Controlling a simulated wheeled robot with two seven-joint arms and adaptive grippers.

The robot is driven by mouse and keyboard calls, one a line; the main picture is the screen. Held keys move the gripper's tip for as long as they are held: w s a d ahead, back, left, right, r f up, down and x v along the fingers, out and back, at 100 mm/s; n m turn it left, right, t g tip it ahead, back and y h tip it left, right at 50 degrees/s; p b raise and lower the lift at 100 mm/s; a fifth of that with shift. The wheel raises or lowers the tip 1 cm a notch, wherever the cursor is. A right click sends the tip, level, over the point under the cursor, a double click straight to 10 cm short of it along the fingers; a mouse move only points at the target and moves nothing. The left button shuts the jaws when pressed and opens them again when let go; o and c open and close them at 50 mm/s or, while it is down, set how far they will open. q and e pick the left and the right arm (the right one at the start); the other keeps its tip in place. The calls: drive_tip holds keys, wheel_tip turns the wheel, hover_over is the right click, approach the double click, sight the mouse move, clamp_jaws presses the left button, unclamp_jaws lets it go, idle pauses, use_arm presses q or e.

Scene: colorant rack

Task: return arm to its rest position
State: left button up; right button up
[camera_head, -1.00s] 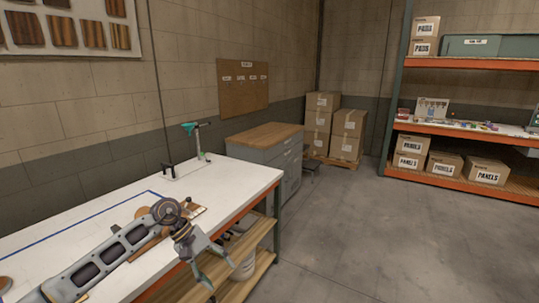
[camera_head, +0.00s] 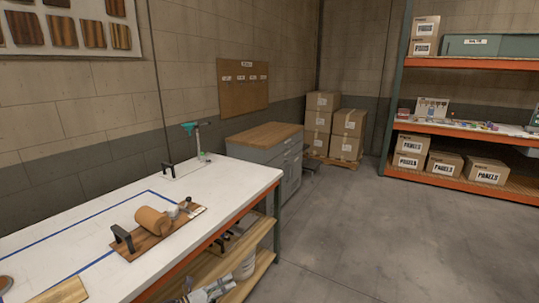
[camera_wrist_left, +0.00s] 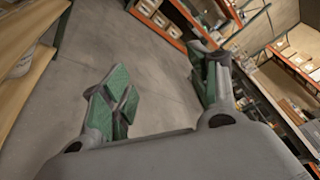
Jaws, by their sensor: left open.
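My left gripper (camera_head: 212,290) shows at the bottom edge of the head view, low beside the workbench's front edge and in front of its lower shelf. Most of the arm is out of the picture. In the left wrist view the two fingers with green pads stand well apart, so the gripper (camera_wrist_left: 163,85) is open. Only grey floor shows between them, and nothing is held. My right gripper is in neither view.
The white workbench (camera_head: 240,178) carries a wooden board (camera_head: 135,249) with a black handle and a brown roll (camera_head: 153,221). Its wooden lower shelf (camera_head: 250,276) is close to the gripper; a white bucket stands there. Open floor (camera_head: 380,235) lies to the right.

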use_arm(q)
drive_tip(key=s+a+f+n+t+y, duration=0.1)
drive_tip(key=s+a+f+n+y, duration=0.25)
drive_tip(key=f+n, duration=0.35)
drive_tip(key=s+a+f+n+t+y, duration=0.1)
drive_tip(key=s+a+f+n+y, duration=0.25)
drive_tip(key=f, duration=0.65)
drive_tip(key=s+a+f+n+g+y, duration=0.2)
drive_tip(key=s+a+f+n, duration=0.1)
drive_tip(key=s+f+n, duration=0.4)
drive_tip(key=s+a+f+n+g+y, duration=0.1)
drive_tip(key=s+a+f+n+y, duration=0.15)
drive_tip(key=s+f, duration=0.4)
drive_tip(key=s+f+n+g, duration=0.2)
drive_tip(key=s+f+n, duration=0.2)
drive_tip(key=s, duration=0.8)
drive_tip(key=s+a+f+n+g+y, duration=0.1)
drive_tip(key=s+f+n+g, duration=0.2)
drive_tip(key=s+f, duration=0.4)
drive_tip(key=s+f+n+g+y, duration=0.1)
drive_tip(key=s+f+n+g, duration=0.2)
drive_tip(key=s, duration=1.4)
drive_tip(key=shift+a+f+n, duration=0.35)
drive_tip(key=shift+f+n, duration=0.55)
drive_tip(key=shift+f, duration=0.7)
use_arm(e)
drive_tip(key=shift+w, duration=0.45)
use_arm(q)
drive_tip(key=shift+s, duration=0.1)
